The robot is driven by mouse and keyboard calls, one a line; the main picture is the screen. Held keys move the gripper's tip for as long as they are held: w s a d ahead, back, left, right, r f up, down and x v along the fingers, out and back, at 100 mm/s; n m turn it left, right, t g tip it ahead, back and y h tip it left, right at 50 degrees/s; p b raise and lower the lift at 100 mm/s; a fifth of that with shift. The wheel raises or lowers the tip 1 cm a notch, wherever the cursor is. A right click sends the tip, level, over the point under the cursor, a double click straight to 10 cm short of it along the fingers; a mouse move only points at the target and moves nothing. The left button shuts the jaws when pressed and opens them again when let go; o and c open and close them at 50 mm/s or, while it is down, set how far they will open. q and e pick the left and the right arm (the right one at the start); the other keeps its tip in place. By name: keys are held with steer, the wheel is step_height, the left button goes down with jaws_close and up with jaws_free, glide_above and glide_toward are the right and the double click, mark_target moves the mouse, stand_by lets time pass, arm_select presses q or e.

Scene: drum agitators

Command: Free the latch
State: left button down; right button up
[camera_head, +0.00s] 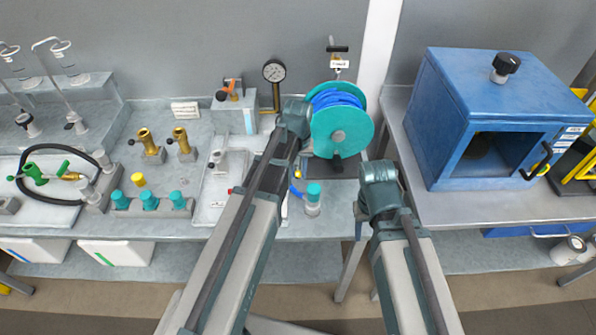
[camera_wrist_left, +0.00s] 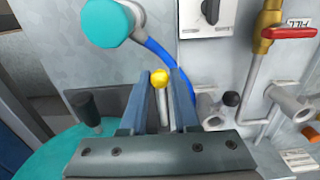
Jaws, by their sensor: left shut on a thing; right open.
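In the left wrist view, a small yellow ball knob (camera_wrist_left: 160,77) sits between the fingertips of my left gripper (camera_wrist_left: 163,92), which is shut on it. What the knob is fixed to is mostly hidden by the fingers. The teal hose reel (camera_head: 362,127), wound with blue hose, stands behind my left arm in the head view. Part of its teal disc (camera_wrist_left: 45,160) and a black handle (camera_wrist_left: 86,108) show at lower left in the wrist view. In the head view my left gripper is hidden by its arm.
A red-handled brass valve (camera_wrist_left: 285,33) is at right in the wrist view. A blue cabinet (camera_head: 437,128) stands on the right bench. A gap separates the benches.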

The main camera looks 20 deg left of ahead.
arm_select(q)
steer(key=shift+w+r+p, duration=0.15)
steer(key=shift+r+p, duration=1.5)
steer(key=shift+r, duration=0.1)
steer(key=shift+w+a+r+p, duration=0.15)
steer(key=shift+w+r+p, duration=0.15)
steer(key=shift+r+p, duration=0.3)
steer(key=shift+w+a+r+p, duration=0.1)
steer(key=shift+w+r+p, duration=0.2)
steer(key=shift+r+p, duration=0.25)
steer(key=shift+f, duration=0.1)
steer(key=c, duration=0.6)
jaws_free()
steer(key=shift+c, duration=0.2)
